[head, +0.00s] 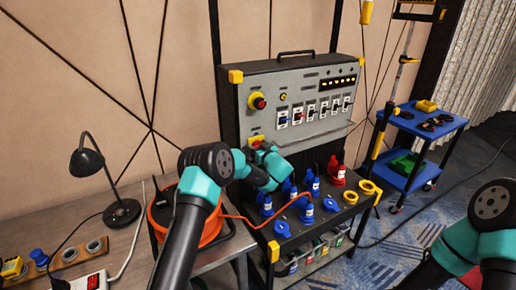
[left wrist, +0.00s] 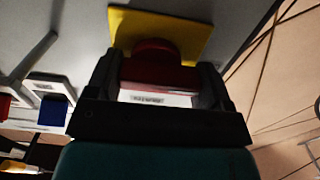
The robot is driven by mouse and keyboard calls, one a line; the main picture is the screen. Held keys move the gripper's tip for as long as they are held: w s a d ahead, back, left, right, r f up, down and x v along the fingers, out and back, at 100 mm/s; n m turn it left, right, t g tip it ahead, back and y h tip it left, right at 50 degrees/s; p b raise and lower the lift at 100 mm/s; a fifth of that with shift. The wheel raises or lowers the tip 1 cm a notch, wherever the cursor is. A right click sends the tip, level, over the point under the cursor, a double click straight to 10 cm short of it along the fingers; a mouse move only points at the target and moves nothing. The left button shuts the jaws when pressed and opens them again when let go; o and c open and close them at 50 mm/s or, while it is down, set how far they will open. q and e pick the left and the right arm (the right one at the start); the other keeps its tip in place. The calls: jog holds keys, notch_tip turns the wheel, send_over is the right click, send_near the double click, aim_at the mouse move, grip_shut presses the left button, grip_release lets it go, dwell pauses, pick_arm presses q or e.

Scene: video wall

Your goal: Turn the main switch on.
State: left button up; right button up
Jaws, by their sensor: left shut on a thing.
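The main switch shows in the left wrist view as a red handle (left wrist: 158,72) on a yellow plate (left wrist: 190,28), with a white label strip below the red part. In the head view its yellow plate (head: 256,139) is at the lower left of the grey control panel (head: 262,122), mostly hidden by my gripper. My left gripper (head: 264,150) is at the panel with its two dark fingers on either side of the red handle, shut on it. I cannot tell the handle's on or off position. My right arm shows at the lower right; its gripper is out of view.
A red button (head: 259,103) and a row of small switches (head: 311,114) are above and to the right on the panel. Blue and red plugs (head: 337,170) stand on the black cart below. A desk lamp (head: 88,160) and orange cable reel (head: 162,213) are at left.

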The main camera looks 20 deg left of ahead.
pick_arm(q)
jog(key=shift+m, duration=0.5)
jog(key=m, duration=0.8)
jog(key=shift+w+d+r, duration=0.1)
jog(key=shift+w+d, duration=0.05)
jog(key=m, duration=0.4)
jog(key=shift+w+d, duration=0.1)
jog(key=m, duration=0.4)
jog(key=shift+m, duration=0.4)
jog(key=o, duration=0.9)
jog(key=shift+d, duration=0.1)
jog(key=v, duration=1.7)
jog(key=shift+d, duration=0.1)
